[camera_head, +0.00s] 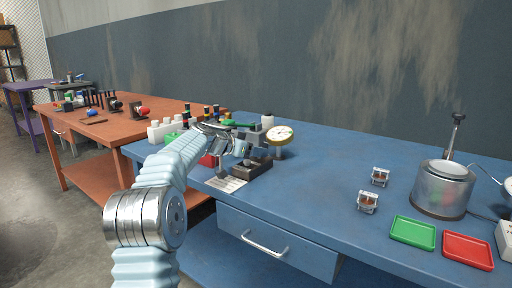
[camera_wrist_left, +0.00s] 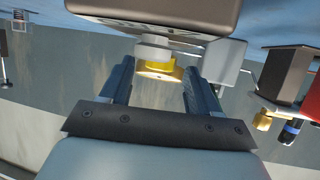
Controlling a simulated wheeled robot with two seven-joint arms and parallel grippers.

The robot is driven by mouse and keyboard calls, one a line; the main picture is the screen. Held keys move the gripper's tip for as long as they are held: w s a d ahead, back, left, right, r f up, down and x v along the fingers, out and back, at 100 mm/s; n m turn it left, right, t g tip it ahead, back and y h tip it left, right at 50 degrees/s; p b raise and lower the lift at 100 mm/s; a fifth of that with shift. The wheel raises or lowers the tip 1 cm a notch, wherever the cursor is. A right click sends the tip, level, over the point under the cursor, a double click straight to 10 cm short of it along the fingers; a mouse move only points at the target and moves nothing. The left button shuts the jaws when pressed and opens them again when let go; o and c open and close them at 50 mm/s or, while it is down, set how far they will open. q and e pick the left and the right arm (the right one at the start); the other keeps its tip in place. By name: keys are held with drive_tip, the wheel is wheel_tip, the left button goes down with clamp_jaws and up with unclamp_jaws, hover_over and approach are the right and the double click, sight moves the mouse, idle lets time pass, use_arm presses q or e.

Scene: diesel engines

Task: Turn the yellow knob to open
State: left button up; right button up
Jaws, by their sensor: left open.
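The yellow knob (camera_wrist_left: 160,73) shows in the left wrist view, on a pale stem below a grey-brown block (camera_wrist_left: 155,14). My left gripper (camera_wrist_left: 158,83) is open, with one dark finger on each side of the knob. I see gaps between the fingers and the knob, so contact is not visible. In the head view my left gripper (camera_head: 242,148) is over the blue table's left end, by a dark-based device (camera_head: 254,167). The knob is not clear there, partly hidden by the gripper and arm. My right gripper is not in view.
A round gauge (camera_head: 280,134) stands just right of the gripper. White and coloured parts crowd behind it. A metal pot (camera_head: 442,188), a green tray (camera_head: 413,233) and a red tray (camera_head: 467,250) stand at the right. The blue table's (camera_head: 320,170) middle is mostly clear.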

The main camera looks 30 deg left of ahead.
use_arm(q)
drive_tip(key=shift+w+d+f, duration=0.15)
drive_tip(key=shift+w+f, duration=0.1)
drive_tip(key=shift+w, duration=0.35)
drive_tip(key=c, duration=1)
drive_tip(key=shift+c, duration=0.2)
